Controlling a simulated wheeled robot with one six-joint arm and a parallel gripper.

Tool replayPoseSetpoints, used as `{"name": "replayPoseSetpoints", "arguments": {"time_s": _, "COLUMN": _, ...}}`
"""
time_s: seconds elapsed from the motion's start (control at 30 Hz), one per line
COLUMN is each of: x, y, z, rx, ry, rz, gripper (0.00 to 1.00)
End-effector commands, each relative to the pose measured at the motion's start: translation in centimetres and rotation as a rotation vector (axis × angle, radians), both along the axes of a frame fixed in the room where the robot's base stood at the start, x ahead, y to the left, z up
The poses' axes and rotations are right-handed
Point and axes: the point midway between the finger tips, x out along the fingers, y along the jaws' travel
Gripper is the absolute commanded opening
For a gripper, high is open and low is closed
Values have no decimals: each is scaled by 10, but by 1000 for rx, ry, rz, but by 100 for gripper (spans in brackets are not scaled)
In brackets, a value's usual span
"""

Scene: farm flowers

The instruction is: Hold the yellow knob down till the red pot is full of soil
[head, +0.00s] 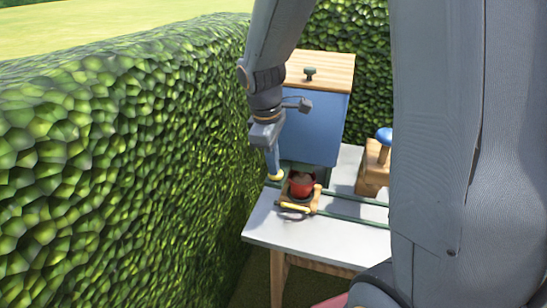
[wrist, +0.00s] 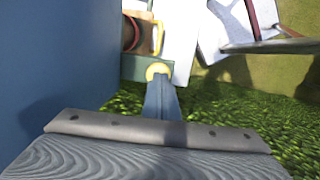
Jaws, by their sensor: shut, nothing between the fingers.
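The yellow knob (head: 276,178) sits at the lower left corner of the blue soil box (head: 311,130). My gripper (head: 274,170) is shut and empty, pointing down with its fingertips at the top of the knob. In the wrist view the knob (wrist: 156,69) shows right at the tips of my shut fingers (wrist: 160,84); they appear to touch it, but how far down it is cannot be told. The red pot (head: 301,187) stands upright on a small wooden carriage (head: 314,204) in front of the box. Something brown shows inside it; its level is unclear. The pot is partly cut off in the wrist view (wrist: 128,36).
The carriage has a yellow handle (head: 295,209) and sits on green rails (head: 350,198) along the white table (head: 335,226). A wooden block with a blue knob (head: 384,135) stands to the right. A tall hedge (head: 130,150) runs close along the left.

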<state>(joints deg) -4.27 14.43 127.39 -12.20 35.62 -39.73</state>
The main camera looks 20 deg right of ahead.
Motion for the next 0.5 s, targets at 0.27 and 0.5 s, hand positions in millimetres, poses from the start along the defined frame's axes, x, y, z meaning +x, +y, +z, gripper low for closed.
{"name": "replayPoseSetpoints", "arguments": {"time_s": 0.27, "x": -6, "y": 0, "z": -6, "rx": 0, "ry": 16, "rz": -1, "gripper": 0}}
{"name": "replayPoseSetpoints", "arguments": {"time_s": 0.5, "x": -7, "y": 1, "z": 9, "rx": -1, "ry": 14, "rz": -2, "gripper": 0}}
